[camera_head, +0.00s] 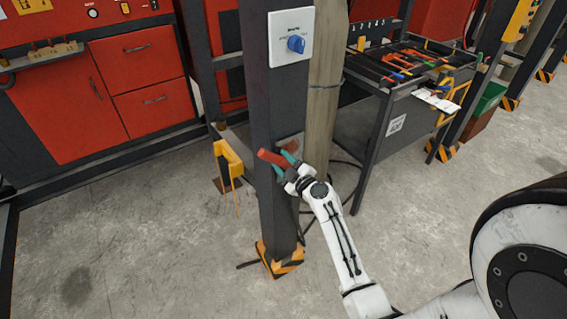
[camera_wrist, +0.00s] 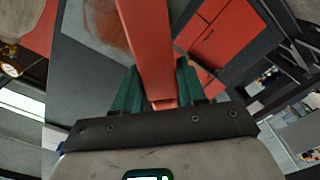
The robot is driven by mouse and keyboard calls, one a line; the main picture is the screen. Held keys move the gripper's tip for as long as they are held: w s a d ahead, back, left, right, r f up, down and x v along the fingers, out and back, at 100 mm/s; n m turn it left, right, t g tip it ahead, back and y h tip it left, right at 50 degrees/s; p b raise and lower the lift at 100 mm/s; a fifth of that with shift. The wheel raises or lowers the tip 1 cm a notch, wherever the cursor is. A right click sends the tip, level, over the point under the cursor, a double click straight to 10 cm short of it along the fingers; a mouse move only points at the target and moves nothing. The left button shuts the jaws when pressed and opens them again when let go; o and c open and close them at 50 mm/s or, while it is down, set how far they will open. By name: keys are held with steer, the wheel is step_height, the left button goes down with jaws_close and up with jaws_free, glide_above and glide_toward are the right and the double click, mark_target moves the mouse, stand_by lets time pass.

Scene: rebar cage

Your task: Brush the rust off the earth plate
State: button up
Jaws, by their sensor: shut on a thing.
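My gripper (camera_head: 285,164) is at the dark steel post, its teal fingers shut on a red-handled tool, the brush (camera_head: 271,157). In the wrist view the red handle (camera_wrist: 149,45) runs up between the two fingers (camera_wrist: 157,90) and out of the top of the picture. I cannot see its bristles. The earth plate (camera_wrist: 82,65) shows in the wrist view as a flat grey surface with a reddish-brown rust patch (camera_wrist: 108,27), left of the handle. In the head view a small grey plate (camera_head: 289,141) shows on the post just above my gripper, partly hidden. I cannot tell whether the brush touches it.
The dark post (camera_head: 281,90) carries a blue rotary switch (camera_head: 296,44) and has a striped foot (camera_head: 279,261). A yellow bracket (camera_head: 228,160) hangs left of it. A tool table (camera_head: 400,75) stands behind right, red cabinets (camera_head: 125,85) behind left. The front floor is clear.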

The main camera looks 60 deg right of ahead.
mark_target(294, 144)
steer(key=shift+b+x, duration=0.3)
steer(key=shift+x, duration=0.55)
steer(key=d+b, duration=0.1)
steer(key=s+d+b, duration=0.1)
steer(key=shift+s+f+b, duration=0.15)
steer(key=shift+s+b, duration=0.05)
steer(key=shift+b, duration=0.15)
steer(key=shift+s+d+b, duration=0.45)
steer(key=shift+d+b, duration=0.1)
steer(key=shift+d, duration=0.1)
steer(key=shift+s+d+b, duration=0.25)
steer(key=shift+d+b, duration=0.25)
steer(key=shift+b, duration=0.2)
steer(key=shift+s+d+b, duration=0.4)
steer(key=shift+d+b, duration=0.45)
steer(key=shift+b, duration=0.15)
steer(key=shift+s+d+b, duration=0.25)
steer(key=shift+d+b, duration=0.1)
steer(key=shift+d, duration=0.05)
steer(key=shift+b, duration=0.4)
